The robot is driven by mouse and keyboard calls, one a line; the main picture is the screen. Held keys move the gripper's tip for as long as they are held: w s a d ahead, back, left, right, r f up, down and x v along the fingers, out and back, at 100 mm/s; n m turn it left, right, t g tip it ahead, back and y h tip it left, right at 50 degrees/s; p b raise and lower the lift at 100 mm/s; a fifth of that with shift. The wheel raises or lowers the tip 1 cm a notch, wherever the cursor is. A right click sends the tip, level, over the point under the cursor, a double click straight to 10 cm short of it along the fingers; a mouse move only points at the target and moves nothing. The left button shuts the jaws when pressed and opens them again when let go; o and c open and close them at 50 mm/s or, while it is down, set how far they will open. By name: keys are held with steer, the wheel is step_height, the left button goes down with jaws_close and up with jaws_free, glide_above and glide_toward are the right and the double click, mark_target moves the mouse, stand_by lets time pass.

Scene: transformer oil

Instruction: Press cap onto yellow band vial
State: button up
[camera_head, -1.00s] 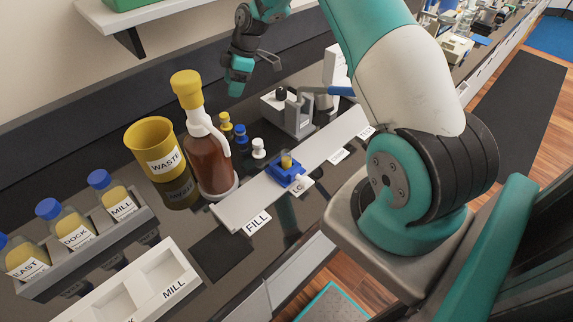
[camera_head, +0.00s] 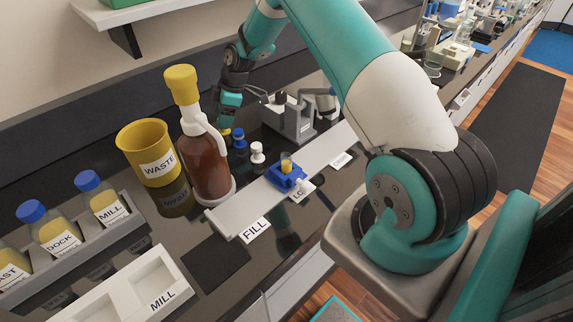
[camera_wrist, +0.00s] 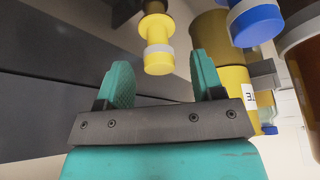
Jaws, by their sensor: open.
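A small vial with yellow in it (camera_head: 286,160) stands upright in a blue holder (camera_head: 287,178) on the white rail. Behind the rail stand a white cap (camera_head: 257,153), a blue cap (camera_head: 239,139) and a yellow cap, the yellow one mostly hidden by my gripper (camera_head: 229,112) in the head view. In the wrist view, the yellow cap (camera_wrist: 158,50) shows between and just beyond the fingertips of my open gripper (camera_wrist: 161,68). The blue cap (camera_wrist: 254,20) is to its right. I cannot tell whether a finger touches the yellow cap.
An amber bottle with a yellow top (camera_head: 203,165) and a yellow WASTE cup (camera_head: 150,155) stand left of the caps. A grey press-like fixture (camera_head: 290,120) stands to the right. Blue-capped bottles in a rack (camera_head: 128,225) and a white tray (camera_head: 130,290) lie front left.

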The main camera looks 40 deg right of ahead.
steer(key=c, duration=1)
steer(key=shift+r, duration=0.15)
steer(key=shift+r+p, duration=1.35)
steer(key=shift+r, duration=1.55)
